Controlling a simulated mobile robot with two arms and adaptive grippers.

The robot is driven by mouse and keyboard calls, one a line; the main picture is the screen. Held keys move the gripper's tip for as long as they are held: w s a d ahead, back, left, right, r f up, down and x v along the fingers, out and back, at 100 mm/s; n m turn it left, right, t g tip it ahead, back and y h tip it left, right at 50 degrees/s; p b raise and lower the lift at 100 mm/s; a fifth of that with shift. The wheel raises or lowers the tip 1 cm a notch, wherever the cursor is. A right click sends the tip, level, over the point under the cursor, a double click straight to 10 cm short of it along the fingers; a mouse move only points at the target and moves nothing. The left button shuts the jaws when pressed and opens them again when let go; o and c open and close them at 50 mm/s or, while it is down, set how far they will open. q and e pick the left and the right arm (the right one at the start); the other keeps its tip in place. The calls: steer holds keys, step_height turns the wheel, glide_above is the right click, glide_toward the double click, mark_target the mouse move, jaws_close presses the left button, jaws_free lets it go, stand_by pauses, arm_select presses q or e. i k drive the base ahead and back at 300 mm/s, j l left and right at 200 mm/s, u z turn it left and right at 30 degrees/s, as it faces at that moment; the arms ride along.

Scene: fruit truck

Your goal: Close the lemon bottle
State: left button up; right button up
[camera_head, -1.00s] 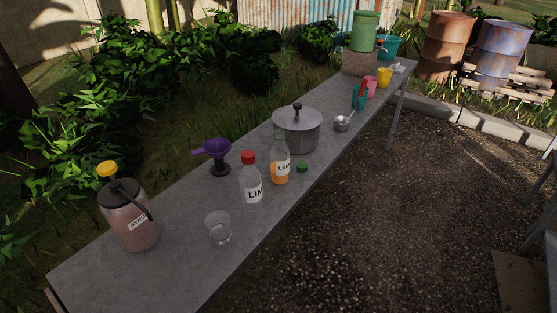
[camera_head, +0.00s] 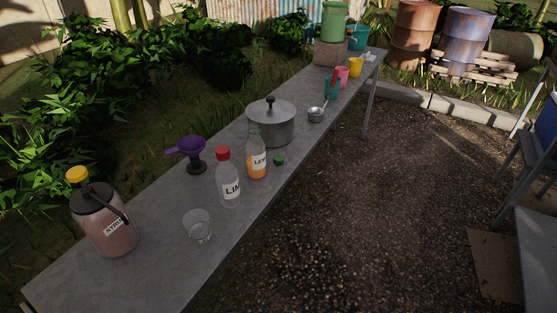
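The lemon bottle (camera_head: 257,163) stands upright on the long grey table. It is clear glass with orange liquid in the lower part and a white label, and its neck shows no cap. A small green cap (camera_head: 279,160) lies on the table just right of it. A clear bottle labelled LIM (camera_head: 229,187) with a red cap stands to its front left. Neither of my grippers is in view.
On the table (camera_head: 160,280) are a syrup jug (camera_head: 113,236), a drinking glass (camera_head: 197,228), a purple funnel or juicer (camera_head: 190,150), a lidded pot (camera_head: 271,130), a ladle (camera_head: 317,115) and cups (camera_head: 355,68). Gravel (camera_head: 370,200) lies open to the right; blue chairs (camera_head: 540,140) stand at the right edge.

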mark_target(255, 155)
steer(key=i+l+u, duration=0.1)
steer(key=l+u, duration=0.3)
steer(key=i+l+u, duration=0.1)
steer(key=u, duration=0.3)
steer(key=l+u, duration=0.45)
